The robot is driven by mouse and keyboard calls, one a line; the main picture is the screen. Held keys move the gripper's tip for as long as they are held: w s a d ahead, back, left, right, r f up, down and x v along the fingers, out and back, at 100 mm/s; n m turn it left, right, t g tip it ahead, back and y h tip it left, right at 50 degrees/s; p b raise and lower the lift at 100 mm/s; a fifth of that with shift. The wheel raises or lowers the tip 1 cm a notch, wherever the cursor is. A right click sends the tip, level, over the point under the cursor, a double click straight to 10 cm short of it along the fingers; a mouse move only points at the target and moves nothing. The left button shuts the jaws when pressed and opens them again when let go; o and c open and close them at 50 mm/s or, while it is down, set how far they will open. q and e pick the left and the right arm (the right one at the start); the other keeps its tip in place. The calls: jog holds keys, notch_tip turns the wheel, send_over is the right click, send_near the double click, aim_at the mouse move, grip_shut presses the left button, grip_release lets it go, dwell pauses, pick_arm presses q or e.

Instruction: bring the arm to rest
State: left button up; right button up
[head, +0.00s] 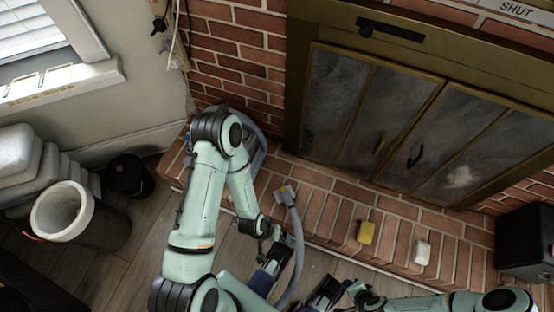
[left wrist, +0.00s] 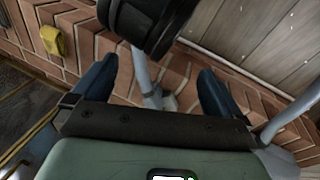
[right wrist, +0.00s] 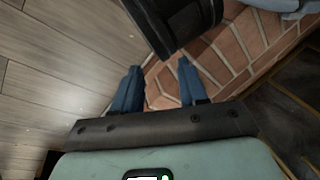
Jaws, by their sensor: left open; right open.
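My left arm rises from the bottom of the head view, bends at a high elbow by the brick wall and comes down to its wrist. My left gripper (head: 268,272) is low at the hearth's front edge. In the left wrist view (left wrist: 157,68) its blue fingers are apart, with brick and part of a grey tube beyond. My right arm comes in from the lower right. My right gripper (head: 322,291) is close beside the left one. In the right wrist view (right wrist: 160,66) its fingers are apart, with nothing seen held. A dark part fills the space ahead in both wrist views.
A grey hose (head: 297,238) curves across the hearth (head: 317,208) close to my left gripper. A yellow sponge-like block (head: 366,233) and a white block (head: 422,252) lie on the hearth. Fireplace doors (head: 385,125) are behind. A bucket (head: 62,211) stands at the left, a black box (head: 527,241) at the right.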

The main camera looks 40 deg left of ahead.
pick_arm(q)
jog(key=s+d+r+g+p, duration=0.1)
jog(key=s+r+p, duration=0.2)
jog(key=r+p, duration=0.6)
jog(key=s+d+r+g+h+p, duration=0.1)
jog(key=s+d+r+g+p, duration=0.1)
jog(key=r+p, duration=0.7)
jog(key=shift+s+d+m, duration=0.2)
jog(key=shift+s+m, duration=0.2)
jog(key=shift+s, duration=0.35)
pick_arm(e)
jog(key=s+a+r+g, duration=0.1)
jog(key=s+r, duration=0.2)
jog(key=r, duration=0.6)
jog(key=s+a+r+g+y, duration=0.1)
jog(key=s+a+r+g, duration=0.1)
jog(key=r, duration=0.7)
jog(key=shift+s+a+r+n, duration=0.15)
jog(key=shift+s+n, duration=0.15)
jog(key=shift+s, duration=0.45)
